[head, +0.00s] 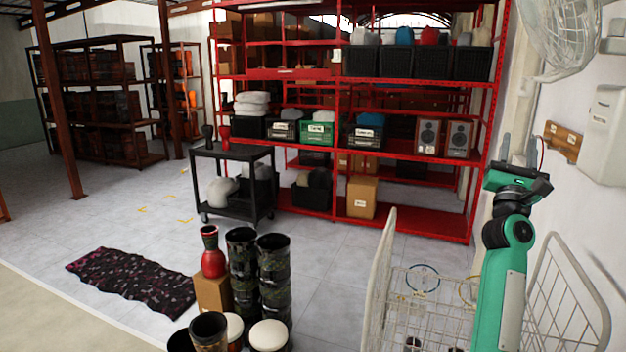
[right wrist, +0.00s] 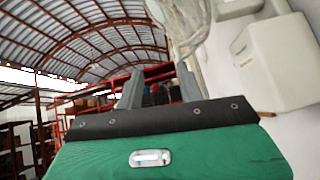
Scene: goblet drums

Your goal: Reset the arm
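My right arm, green with black joints, rises at the right side of the head view. Its gripper (head: 519,150) points up, beside the white wall and clear of every object. In the right wrist view the two grey fingers of this gripper (right wrist: 160,90) stand apart with nothing between them. My left gripper shows in neither view. A red goblet drum (head: 212,260) stands upright on a cardboard box (head: 212,293) at the lower middle of the head view.
Tall dark patterned drums (head: 274,270) stand beside the box. A white wire cart (head: 425,310) surrounds the lower part of my right arm. A fan (head: 565,35) hangs close to my gripper. A black cart (head: 235,152) and red shelves (head: 420,221) stand behind. A rug (head: 130,280) lies left.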

